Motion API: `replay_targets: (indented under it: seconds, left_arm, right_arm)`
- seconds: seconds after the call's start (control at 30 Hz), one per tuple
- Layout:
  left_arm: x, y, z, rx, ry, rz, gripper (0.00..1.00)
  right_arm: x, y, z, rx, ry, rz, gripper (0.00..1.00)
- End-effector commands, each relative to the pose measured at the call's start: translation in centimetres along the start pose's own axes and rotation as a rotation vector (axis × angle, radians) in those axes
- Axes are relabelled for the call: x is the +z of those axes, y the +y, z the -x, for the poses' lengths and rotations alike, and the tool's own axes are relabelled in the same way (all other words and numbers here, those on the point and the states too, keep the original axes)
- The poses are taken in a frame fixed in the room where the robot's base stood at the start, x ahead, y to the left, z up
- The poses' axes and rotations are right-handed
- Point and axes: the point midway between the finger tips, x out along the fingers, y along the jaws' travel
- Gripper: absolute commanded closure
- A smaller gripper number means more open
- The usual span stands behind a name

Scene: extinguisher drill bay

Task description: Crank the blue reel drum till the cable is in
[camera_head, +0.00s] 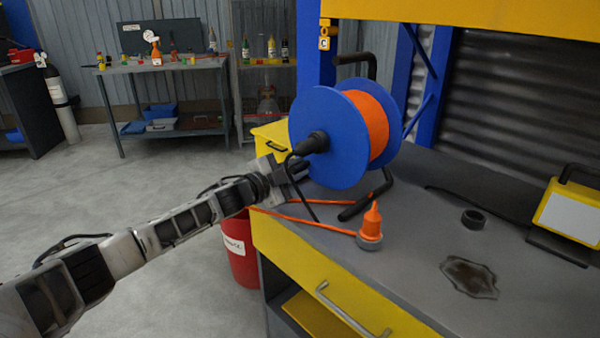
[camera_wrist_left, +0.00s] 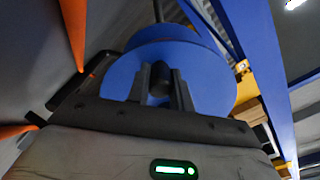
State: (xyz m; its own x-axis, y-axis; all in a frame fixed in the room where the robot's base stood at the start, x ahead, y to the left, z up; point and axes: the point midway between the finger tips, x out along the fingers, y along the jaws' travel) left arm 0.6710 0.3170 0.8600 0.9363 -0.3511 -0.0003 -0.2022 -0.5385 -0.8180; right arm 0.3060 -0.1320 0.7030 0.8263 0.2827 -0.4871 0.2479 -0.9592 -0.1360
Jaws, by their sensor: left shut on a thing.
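The blue reel drum (camera_head: 330,150), wound with orange cable (camera_head: 372,125), stands on the grey bench in a black tube frame. Its black crank knob (camera_head: 313,144) sticks out from the near disc. My left gripper (camera_head: 298,166) is at that face, and in the left wrist view its two fingers (camera_wrist_left: 161,88) are shut on the crank knob (camera_wrist_left: 160,76), with the blue disc (camera_wrist_left: 212,80) behind. A length of orange cable (camera_head: 310,222) runs across the bench to an orange plug (camera_head: 371,218) with a grey base. My right gripper is out of view.
A red bin (camera_head: 240,252) stands by the bench's left side. Open floor (camera_head: 130,200) lies to the left.

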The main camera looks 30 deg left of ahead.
Motion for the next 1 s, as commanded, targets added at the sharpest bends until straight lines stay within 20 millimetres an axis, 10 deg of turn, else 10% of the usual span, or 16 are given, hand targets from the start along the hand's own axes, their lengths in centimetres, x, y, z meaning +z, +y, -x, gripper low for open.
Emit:
replay_targets:
  seconds: [0.73,0.8,1.0]
  left_arm:
    - [0.47,-0.71,0.06,0.001,-0.006,-0.092,1.00]
    - [0.47,-0.71,0.06,0.001,-0.006,-0.092,0.62]
    - [0.37,-0.72,0.02,0.000,-0.003,-0.091,0.56]
  right_arm:
    - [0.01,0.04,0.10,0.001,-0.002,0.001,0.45]
    - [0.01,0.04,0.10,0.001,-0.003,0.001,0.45]
    - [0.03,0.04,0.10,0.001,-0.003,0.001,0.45]
